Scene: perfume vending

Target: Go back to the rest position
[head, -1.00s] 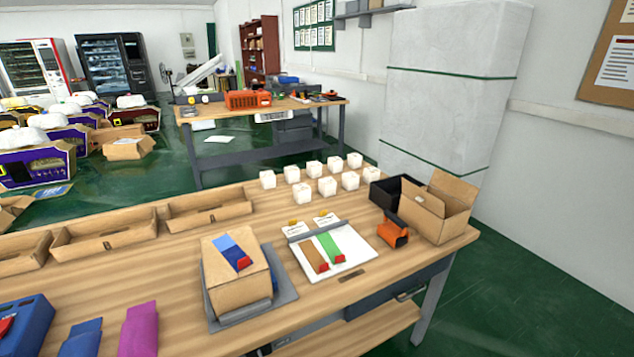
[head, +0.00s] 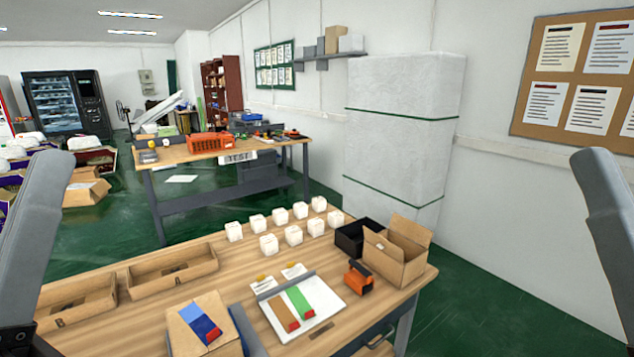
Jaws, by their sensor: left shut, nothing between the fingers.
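My left arm rises along the left edge of the head view. The dark part at its lower end, my left gripper (head: 16,338), is cut off by the frame's corner; it is shut and empty, apart from the table things. My right arm shows only as a grey link at the right edge; its gripper is out of view. Below, the wooden table (head: 135,312) carries a cardboard box (head: 183,340) with a blue and red strip on top.
A white board (head: 325,308) with brown and green strips, an orange device (head: 359,279), a black box (head: 352,243), an open carton (head: 397,262), several white cubes (head: 293,235) and a cardboard tray (head: 170,272) are on the table. A white wrapped column (head: 402,135) stands behind.

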